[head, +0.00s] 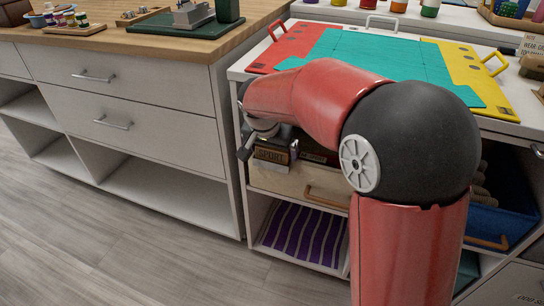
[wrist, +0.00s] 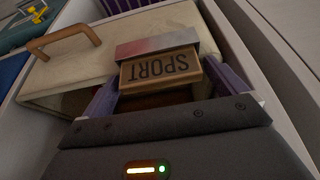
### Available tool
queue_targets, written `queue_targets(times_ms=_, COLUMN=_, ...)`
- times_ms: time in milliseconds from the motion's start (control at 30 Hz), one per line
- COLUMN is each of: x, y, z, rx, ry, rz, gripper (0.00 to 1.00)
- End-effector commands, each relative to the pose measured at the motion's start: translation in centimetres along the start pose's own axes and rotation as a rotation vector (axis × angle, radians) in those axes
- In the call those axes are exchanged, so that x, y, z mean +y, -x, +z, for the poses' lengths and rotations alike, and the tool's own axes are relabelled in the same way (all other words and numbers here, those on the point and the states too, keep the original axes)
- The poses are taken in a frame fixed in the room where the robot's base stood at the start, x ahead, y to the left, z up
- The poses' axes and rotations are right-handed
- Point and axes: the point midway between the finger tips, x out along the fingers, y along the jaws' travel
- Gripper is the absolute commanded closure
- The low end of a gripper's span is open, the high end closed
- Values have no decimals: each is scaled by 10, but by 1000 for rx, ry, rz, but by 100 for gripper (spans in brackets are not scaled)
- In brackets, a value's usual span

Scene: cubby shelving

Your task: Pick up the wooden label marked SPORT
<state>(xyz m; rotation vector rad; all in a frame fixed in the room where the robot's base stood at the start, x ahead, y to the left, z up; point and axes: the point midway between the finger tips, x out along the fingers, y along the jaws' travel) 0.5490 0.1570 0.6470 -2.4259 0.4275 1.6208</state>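The wooden label marked SPORT (wrist: 160,66) shows in the wrist view with its lettering upside down. It also shows in the head view (head: 271,156), at the front of the beige bin in the cubby. My gripper (wrist: 161,72) has its two purple fingers far apart, one on each side of the label. The fingertips look close against the label's ends, but I cannot tell if they press on it.
The beige bin (wrist: 62,72) with a wooden handle (wrist: 66,42) sits in the cubby, close to side panels. Coloured trays (head: 385,58) cover the top. The floor (head: 85,245) is clear.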

Motion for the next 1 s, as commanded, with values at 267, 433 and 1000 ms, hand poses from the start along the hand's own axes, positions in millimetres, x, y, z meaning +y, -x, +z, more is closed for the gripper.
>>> queue_targets(times_ms=267, x=0, y=0, z=0, rx=0, ry=0, rz=0, gripper=41)
queue_targets(times_ms=433, x=0, y=0, z=0, rx=0, ry=0, rz=0, gripper=41)
queue_targets(times_ms=1000, x=-1, y=40, z=7, rx=1, ry=6, rz=-3, gripper=41)
